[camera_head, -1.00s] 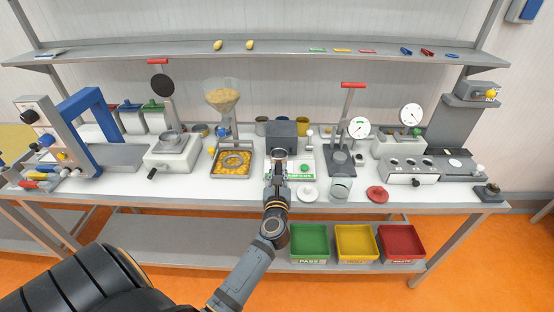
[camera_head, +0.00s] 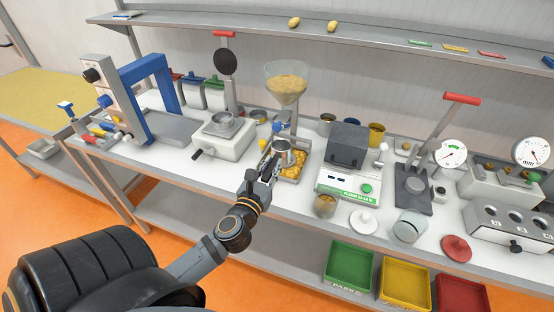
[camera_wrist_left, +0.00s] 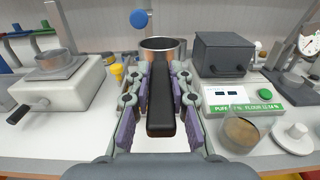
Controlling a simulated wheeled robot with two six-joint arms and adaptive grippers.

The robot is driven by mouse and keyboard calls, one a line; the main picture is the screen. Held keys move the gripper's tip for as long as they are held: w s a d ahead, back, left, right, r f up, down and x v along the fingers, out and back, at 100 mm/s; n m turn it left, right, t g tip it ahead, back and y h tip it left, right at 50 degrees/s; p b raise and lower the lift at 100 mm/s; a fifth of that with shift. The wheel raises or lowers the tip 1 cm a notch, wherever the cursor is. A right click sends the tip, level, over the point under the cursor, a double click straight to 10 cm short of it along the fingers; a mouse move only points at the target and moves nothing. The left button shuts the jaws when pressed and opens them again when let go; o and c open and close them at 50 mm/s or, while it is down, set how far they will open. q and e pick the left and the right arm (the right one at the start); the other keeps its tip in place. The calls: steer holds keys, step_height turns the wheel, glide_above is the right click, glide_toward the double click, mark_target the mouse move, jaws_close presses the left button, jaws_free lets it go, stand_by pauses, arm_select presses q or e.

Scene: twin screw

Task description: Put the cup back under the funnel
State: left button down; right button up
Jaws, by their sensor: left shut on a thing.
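A metal cup (camera_head: 284,148) with a dark handle is held in my left gripper (camera_head: 270,162). In the left wrist view, the gripper (camera_wrist_left: 160,95) is shut on the black handle (camera_wrist_left: 160,115), and the cup (camera_wrist_left: 163,47) is just beyond the fingertips, looking upright. The clear funnel (camera_head: 287,84), filled with yellow grain, stands behind and above the cup. A tray with yellow grain (camera_head: 290,177) lies at the funnel's base, partly hidden by the cup and gripper. I cannot tell how exactly the cup lines up with the spout. My right gripper is out of view.
A white device with a round pan (camera_head: 222,137) stands left of the funnel. The grey-box tester (camera_head: 349,145) stands right. A glass of brown powder (camera_head: 325,206), a white lid (camera_head: 363,221) and an empty glass (camera_head: 409,226) line the front edge.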

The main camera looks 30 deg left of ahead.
mark_target(275, 156)
arm_select(q)
steer(key=w+a+f, duration=0.1)
steer(key=w, duration=0.1)
steer(key=w+a+f, duration=0.1)
steer(key=w, duration=0.1)
steer(key=w+a+f, duration=0.1)
steer(key=w, duration=0.1)
steer(key=shift+w+a, duration=0.2)
steer(key=shift+w, duration=0.05)
steer(key=w+f, duration=0.1)
steer(key=f, duration=0.1)
steer(key=w+a+f+b, duration=0.1)
steer(key=w+f, duration=0.1)
steer(key=w+a+f+b, duration=0.1)
steer(key=w+f, duration=0.1)
steer(key=shift+a, duration=0.2)
steer(key=shift+w, duration=0.1)
steer(key=f+b, duration=0.3)
steer(key=f, duration=0.1)
steer(key=shift+w+a, duration=0.2)
steer(key=shift+w, duration=0.1)
steer(key=shift+f, duration=0.15)
steer(key=c, duration=1.2)
jaws_free()
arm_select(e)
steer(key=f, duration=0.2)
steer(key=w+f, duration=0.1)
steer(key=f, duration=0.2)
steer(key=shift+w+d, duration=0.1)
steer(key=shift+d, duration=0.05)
